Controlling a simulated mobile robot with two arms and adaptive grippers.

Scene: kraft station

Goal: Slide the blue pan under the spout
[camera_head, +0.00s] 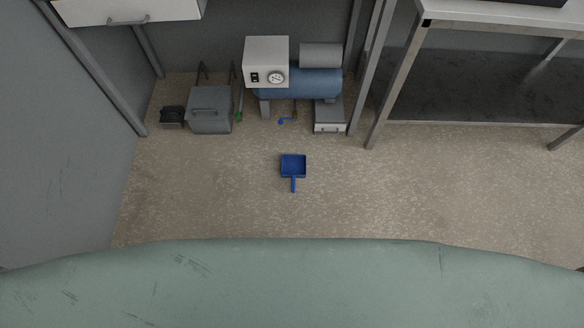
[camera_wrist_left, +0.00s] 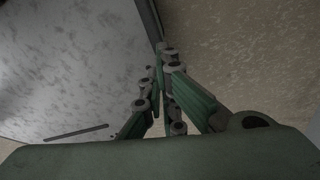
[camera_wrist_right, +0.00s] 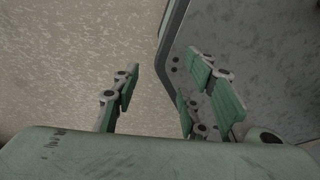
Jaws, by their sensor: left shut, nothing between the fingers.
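The blue pan (camera_head: 293,165) is a small square dustpan-like tray with a short handle, lying on the floor in the head view. Its handle points down the picture. A small blue-handled spout (camera_head: 287,121) seems to sit low beneath the blue tank, a little beyond the pan; its detail is too small to tell. The pan lies apart from it, on the near side. My left gripper (camera_wrist_left: 162,60) shows in the left wrist view with its fingers together and empty. My right gripper (camera_wrist_right: 165,80) shows in the right wrist view with fingers spread and empty. Neither gripper shows in the head view.
A machine with a blue tank (camera_head: 315,83) and a white gauge box (camera_head: 266,61) stands at the back wall. A grey box (camera_head: 210,110) is to its left, a small drawer unit (camera_head: 329,117) to its right. A table (camera_head: 470,125) stands right. Floor around the pan is clear.

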